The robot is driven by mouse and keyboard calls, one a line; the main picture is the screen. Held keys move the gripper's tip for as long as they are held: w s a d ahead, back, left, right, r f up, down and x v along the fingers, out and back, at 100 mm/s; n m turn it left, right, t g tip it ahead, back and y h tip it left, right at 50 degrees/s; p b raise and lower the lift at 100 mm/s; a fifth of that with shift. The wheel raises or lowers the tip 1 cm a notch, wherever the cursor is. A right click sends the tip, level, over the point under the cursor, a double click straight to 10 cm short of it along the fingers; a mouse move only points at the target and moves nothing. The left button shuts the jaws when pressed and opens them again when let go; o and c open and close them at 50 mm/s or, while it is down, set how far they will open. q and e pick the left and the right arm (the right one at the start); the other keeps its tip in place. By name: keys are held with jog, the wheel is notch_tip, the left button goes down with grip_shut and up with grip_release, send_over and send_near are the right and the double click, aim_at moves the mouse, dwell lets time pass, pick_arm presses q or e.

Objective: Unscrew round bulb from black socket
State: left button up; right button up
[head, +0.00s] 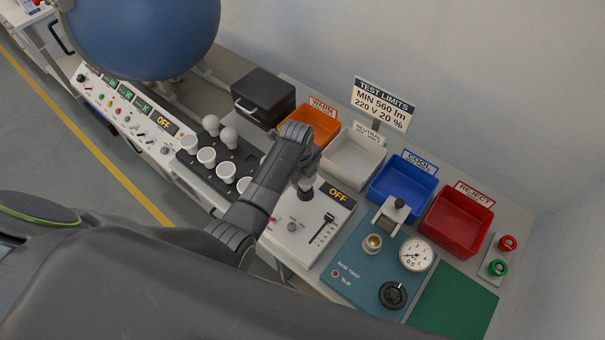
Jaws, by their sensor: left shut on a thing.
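My left gripper (308,163) is above the white dimmer unit (290,240), pointing down at its black socket (306,185). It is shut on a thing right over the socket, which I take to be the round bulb. My wrist and fingers hide the bulb, so I cannot tell whether its base is still in the socket. The unit's display (339,194) reads OFF. My right gripper is not in view.
Several white bulbs (207,156) stand in a black rack at left. Orange (318,122), white (352,160), blue (402,186) and red (459,222) bins line the back. A teal base-twist panel (350,290) with a gauge (416,254) lies right of the unit. A green mat (455,300) is clear.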

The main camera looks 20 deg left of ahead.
pick_arm(q)
jog(key=n, duration=0.4)
jog(key=shift+w+d+r+n+t, duration=0.15)
jog(key=shift+d+r+n+t, duration=0.15)
jog(key=shift+d+r+n, duration=0.1)
jog(key=n, duration=0.3)
jog(key=n+y, duration=0.1)
jog(key=shift+d, duration=0.25)
jog(key=n, duration=0.5)
jog(key=shift+s+n+y, duration=0.3)
jog(key=n, duration=0.2)
jog(key=n+g, duration=0.1)
jog(key=n, duration=0.2)
jog(key=shift+s+f, duration=0.15)
jog(key=shift+s, duration=0.05)
jog(key=shift+w+r, duration=0.2)
jog(key=shift+r, duration=1.55)
